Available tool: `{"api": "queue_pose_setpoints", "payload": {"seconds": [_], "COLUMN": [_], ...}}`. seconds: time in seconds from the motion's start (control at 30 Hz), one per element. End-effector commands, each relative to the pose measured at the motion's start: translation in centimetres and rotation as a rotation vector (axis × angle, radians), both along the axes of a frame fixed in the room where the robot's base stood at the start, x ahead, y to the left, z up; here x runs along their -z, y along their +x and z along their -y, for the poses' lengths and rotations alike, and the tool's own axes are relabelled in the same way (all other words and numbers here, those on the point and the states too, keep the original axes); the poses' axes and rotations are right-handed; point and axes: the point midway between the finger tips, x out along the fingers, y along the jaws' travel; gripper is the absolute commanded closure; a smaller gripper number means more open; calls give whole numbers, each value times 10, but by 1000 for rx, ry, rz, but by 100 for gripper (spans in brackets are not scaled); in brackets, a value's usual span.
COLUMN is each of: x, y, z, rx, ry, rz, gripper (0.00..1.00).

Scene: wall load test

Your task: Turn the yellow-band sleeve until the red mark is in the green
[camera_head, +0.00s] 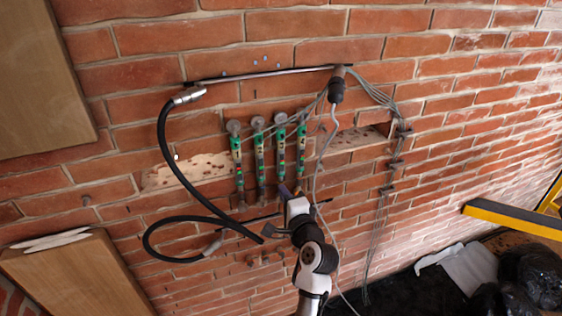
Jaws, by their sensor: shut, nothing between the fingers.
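Several upright rod-like devices hang side by side on the brick wall, each with a round grey top and green parts. The leftmost device (237,155) and its neighbour (259,150) stand clear of my arm. The third (281,150) and the rightmost (301,140) have their lower ends near or behind my gripper. Small red and yellow spots show on them, but I cannot tell which sleeve has the yellow band or where its red mark sits. My gripper (290,189) is shut and empty, at the lower part of the two right devices; contact cannot be told.
A black hose (165,135) loops at the left and below the devices. A thin grey cable (318,170) hangs beside my gripper, with more cables (386,170) to the right. A horizontal bar (265,74) is above. A yellow-black beam (510,217) is at far right.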

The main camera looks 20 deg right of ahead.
Motion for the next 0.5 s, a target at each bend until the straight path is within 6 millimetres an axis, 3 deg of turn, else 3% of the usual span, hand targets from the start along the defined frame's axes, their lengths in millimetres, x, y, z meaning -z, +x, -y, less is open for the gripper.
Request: {"api": "queue_pose_setpoints", "payload": {"seconds": [0.5], "x": [0], "y": [0], "z": [-5], "rx": [0], "ry": [0], "rz": [0], "gripper": [100]}}
